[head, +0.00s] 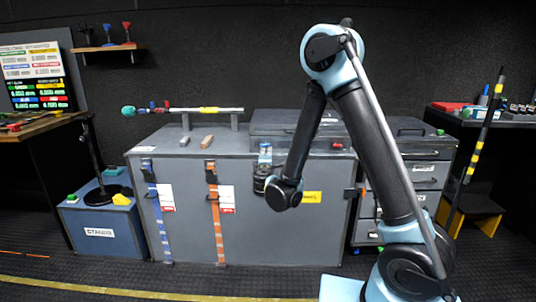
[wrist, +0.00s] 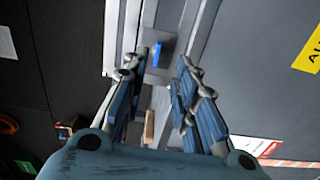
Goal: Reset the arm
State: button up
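My arm (head: 370,140) rises from the lower right, bends at a high elbow (head: 332,52) and comes down to the wrist (head: 284,192) in front of the grey cabinet (head: 255,235). My gripper (head: 265,150) points upward near the cabinet's top front edge, partly hidden by the wrist. In the wrist view my gripper (wrist: 160,72) has its two blue-grey fingers apart, with nothing held between them. A small blue piece (wrist: 155,53) shows beyond the fingertips; I cannot tell what it belongs to.
On the cabinet top lie a multicoloured rod on stands (head: 200,110), a brown block (head: 207,141) and a grey case (head: 285,128). A blue box (head: 98,228) stands left; drawers (head: 425,170) and a striped pole (head: 475,155) stand right.

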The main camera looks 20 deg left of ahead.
jog(key=shift+v, duration=0.8)
jog(key=w+d+r+m+g+h, duration=0.2)
jog(key=d+m+h, duration=0.2)
jog(key=d, duration=1)
jog(key=w+d+r+m+g+h, duration=0.2)
jog(key=d+m+g+h, duration=0.15)
jog(key=d, duration=0.95)
jog(key=s+d+m+g, duration=0.2)
jog(key=s+d+m, duration=0.25)
jog(key=d, duration=0.55)
jog(key=s+d+f+m+g, duration=0.2)
jog(key=s+d, duration=0.4)
jog(key=s, duration=0.1)
jog(key=s+d+f+m+g, duration=0.2)
jog(key=s+d+g, duration=0.1)
jog(key=s+d, duration=0.3)
jog(key=s+f+m+g+y, duration=0.1)
jog(key=s+f+m, duration=0.1)
jog(key=s, duration=0.6)
jog(key=s+f+m+g+y, duration=0.2)
jog(key=s, duration=0.6)
jog(key=shift+s+a+f, duration=0.35)
jog(key=shift+a, duration=0.05)
jog(key=shift+y, duration=0.25)
